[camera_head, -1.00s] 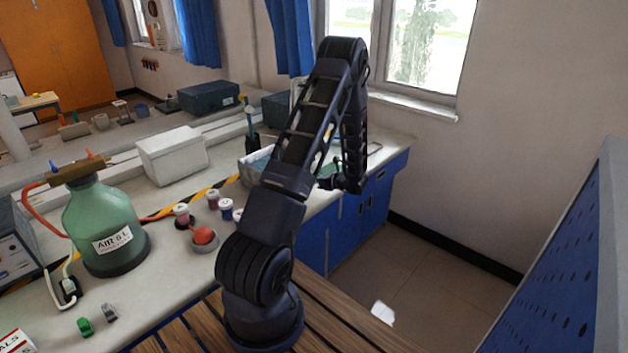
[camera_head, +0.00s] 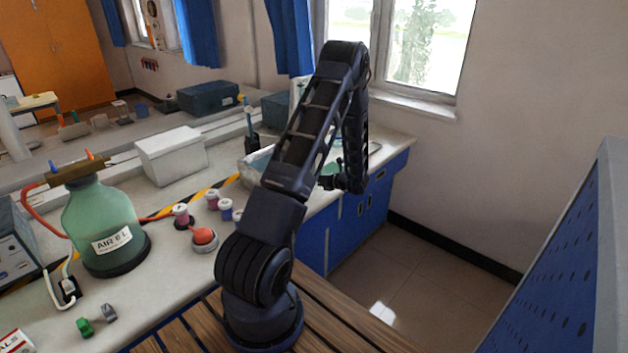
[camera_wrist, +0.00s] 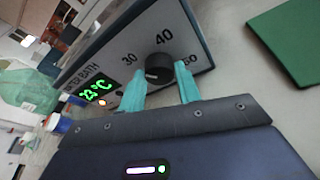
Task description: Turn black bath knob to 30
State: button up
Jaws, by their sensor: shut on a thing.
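The black bath knob (camera_wrist: 158,68) sits on the dark-framed front panel of the water bath (camera_wrist: 193,42) in the wrist view. The numbers 30, 40 and 50 are printed around it, with 30 at left, 40 above and 50 at right. A green display (camera_wrist: 97,90) on the panel reads about 23 °C. My gripper (camera_wrist: 162,76) has its two teal fingers on either side of the knob, shut on it. I cannot make out the knob's pointer. In the head view my gripper (camera_head: 328,182) is small and dark at the bench's front edge, and the knob is hidden.
A green flat board (camera_wrist: 288,40) lies right of the bath in the wrist view. In the head view a green bottle (camera_head: 103,222), a white box (camera_head: 170,154) and several small jars stand left of my arm on the bench. The floor (camera_head: 425,265) at right is clear.

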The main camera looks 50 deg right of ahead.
jog(key=o, duration=1)
jog(key=v, duration=1)
jog(key=shift+s+d+r, duration=0.1)
jog(key=shift+s, duration=0.25)
